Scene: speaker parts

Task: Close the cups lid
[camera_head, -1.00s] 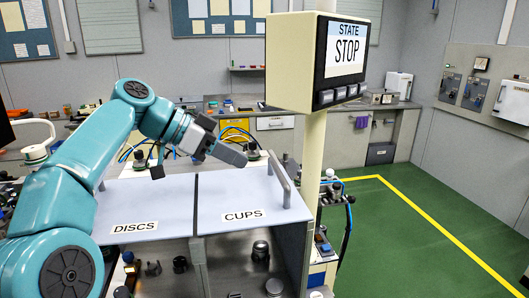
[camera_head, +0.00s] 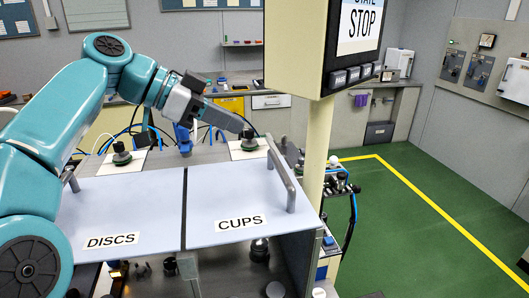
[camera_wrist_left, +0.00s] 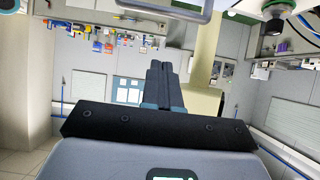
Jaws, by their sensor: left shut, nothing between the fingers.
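The pale CUPS lid (camera_head: 225,200) is the right one of two panels side by side in the head view, with a grey bar handle (camera_head: 284,178) along its right edge. Dark round parts (camera_head: 260,250) show in the space below its front edge; I cannot tell whether the lid is fully down. My left gripper (camera_head: 242,127) is above and behind the lid's back part, apart from the handle, its fingers pointing right. In the left wrist view its fingers (camera_wrist_left: 161,85) are together with nothing between them. My right gripper is not in view.
The DISCS lid (camera_head: 120,205) lies to the left. A post carrying a STOP display (camera_head: 358,35) stands close to the right of the CUPS lid. Black suction-like fittings (camera_head: 247,141) stand on white plates behind the lids. Green floor on the right is open.

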